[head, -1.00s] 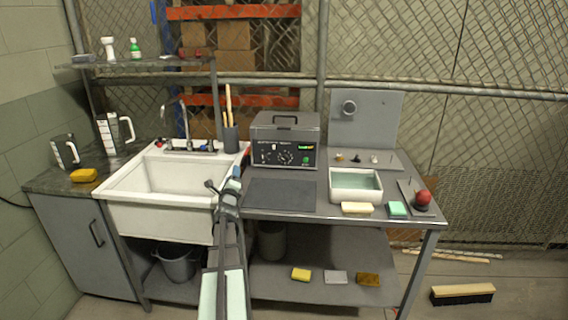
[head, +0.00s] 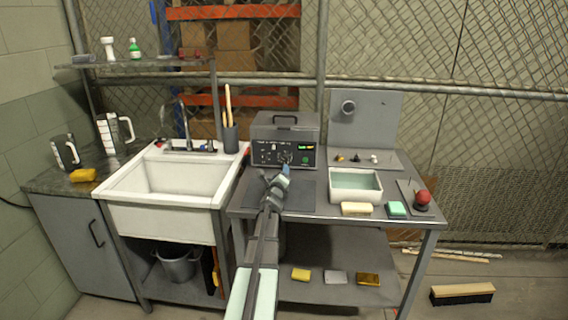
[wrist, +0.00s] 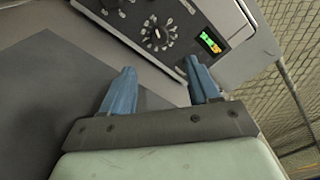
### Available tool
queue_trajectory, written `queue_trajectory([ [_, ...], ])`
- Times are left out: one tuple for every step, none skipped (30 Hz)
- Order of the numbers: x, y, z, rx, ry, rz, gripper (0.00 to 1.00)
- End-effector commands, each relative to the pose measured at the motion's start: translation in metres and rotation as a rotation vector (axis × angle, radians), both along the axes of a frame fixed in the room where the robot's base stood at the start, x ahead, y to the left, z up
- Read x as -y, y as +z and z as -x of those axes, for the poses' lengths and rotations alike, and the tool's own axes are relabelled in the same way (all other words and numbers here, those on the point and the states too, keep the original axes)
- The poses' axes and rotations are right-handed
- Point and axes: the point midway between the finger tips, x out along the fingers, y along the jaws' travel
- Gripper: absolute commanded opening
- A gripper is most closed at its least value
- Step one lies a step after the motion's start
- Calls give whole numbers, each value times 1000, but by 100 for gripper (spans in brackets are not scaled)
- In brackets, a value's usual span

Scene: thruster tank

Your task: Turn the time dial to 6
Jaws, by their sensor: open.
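The grey ultrasonic-type machine (head: 284,130) stands at the back of the metal table, with a dark control panel facing me. Its dial (head: 286,158) sits in the middle of the panel, ringed by white marks. My gripper (head: 284,170) is in front of the panel, just below the dial. In the wrist view my gripper (wrist: 160,82) has its two blue fingers apart, with nothing between them and the dial ahead of them.
A lit green display (wrist: 210,42) is right of the dial. A dark mat (head: 300,195) lies before the machine. A white basin (head: 355,196) stands to the right, a sink (head: 170,190) and a tool cup (head: 230,138) to the left.

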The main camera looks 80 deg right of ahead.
Motion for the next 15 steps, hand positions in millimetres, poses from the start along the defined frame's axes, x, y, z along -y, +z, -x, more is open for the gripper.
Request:
queue_trajectory([
  [11, 0, 0, 0, 0, 0, 61],
  [16, 0, 0, 0, 0, 0, 61],
  [22, 0, 0, 0, 0, 0, 61],
  [27, 0, 0, 0, 0, 0, 61],
  [33, 0, 0, 0, 0, 0, 61],
  [40, 0, 1, 0, 0, 0, 61],
  [45, 0, 1, 0, 0, 0, 61],
  [50, 0, 1, 0, 0, 0, 61],
  [58, 0, 1, 0, 1, -1, 61],
  [63, 0, 1, 0, 1, -1, 61],
  [68, 0, 1, 0, 1, -1, 61],
  [75, 0, 2, 0, 1, -1, 61],
  [80, 0, 2, 0, 1, -1, 61],
  [85, -1, 2, 0, 1, -1, 61],
  [92, -1, 2, 0, 1, -1, 61],
])
